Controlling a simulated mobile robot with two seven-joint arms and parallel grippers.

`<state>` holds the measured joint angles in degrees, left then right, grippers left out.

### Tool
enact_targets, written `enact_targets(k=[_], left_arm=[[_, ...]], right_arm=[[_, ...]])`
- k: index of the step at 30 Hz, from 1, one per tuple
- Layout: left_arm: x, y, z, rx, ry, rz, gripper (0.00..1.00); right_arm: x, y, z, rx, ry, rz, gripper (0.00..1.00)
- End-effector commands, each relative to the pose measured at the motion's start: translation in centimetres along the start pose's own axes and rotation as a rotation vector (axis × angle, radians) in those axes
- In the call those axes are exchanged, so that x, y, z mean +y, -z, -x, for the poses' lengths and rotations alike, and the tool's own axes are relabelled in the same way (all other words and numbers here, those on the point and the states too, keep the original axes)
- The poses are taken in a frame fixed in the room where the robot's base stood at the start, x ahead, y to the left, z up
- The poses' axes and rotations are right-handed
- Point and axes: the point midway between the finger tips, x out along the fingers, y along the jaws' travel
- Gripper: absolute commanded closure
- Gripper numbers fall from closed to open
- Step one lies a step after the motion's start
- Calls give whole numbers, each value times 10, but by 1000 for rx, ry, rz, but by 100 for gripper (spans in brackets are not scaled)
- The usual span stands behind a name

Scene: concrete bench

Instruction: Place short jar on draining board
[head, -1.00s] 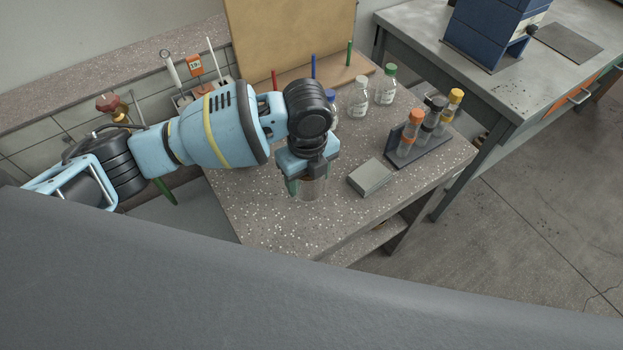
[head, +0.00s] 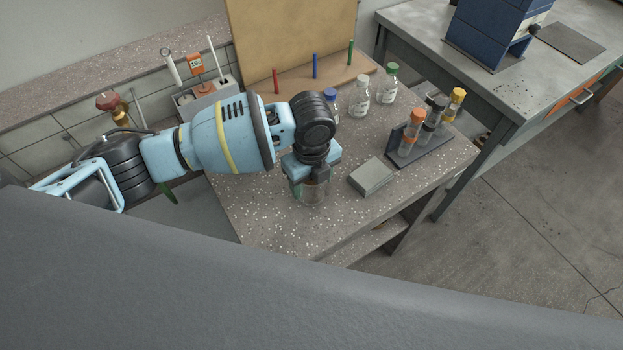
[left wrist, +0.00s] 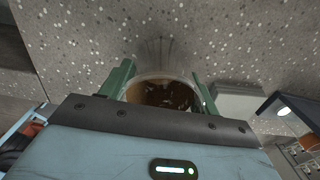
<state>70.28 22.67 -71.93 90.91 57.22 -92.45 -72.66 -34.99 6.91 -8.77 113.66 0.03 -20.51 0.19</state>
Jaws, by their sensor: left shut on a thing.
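The short jar (head: 314,194) is a clear glass jar with a brownish tint, low over the front part of the speckled bench top. My left gripper (head: 308,184) points down and is shut on it, with its green fingers on either side. In the left wrist view the jar's round mouth (left wrist: 165,92) shows between the fingers. Whether its base touches the bench I cannot tell. A tan upright board with a ledge and coloured pegs, seemingly the draining board (head: 345,72), stands at the back of the bench. My right gripper is not in view.
A grey block (head: 371,177) lies close right of the jar. Beyond it stands a rack (head: 432,145) of capped tubes. Several capped bottles (head: 359,97) stand in front of the pegged board. A sink (head: 185,212) is at the left. The bench front is clear.

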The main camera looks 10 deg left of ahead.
Motion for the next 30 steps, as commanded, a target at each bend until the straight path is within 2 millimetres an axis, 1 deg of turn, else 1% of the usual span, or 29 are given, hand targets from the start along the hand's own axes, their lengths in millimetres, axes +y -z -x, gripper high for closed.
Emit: enact_targets(k=[2,3,7,15,19,23,30], left_arm=[[0,0,-3,1,-1,0,65],[0,0,-2,1,-1,0,33],[0,0,-2,1,-1,0,17],[0,0,-2,0,-1,0,17],[0,0,6,-1,2,-1,17],[-1,0,25,-2,3,0,17],[-1,0,75,-3,4,-1,17]], right_arm=[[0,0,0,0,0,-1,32],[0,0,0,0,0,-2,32],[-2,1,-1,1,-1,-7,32],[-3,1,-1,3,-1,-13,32],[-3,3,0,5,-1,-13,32],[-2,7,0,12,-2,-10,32],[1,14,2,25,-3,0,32]])
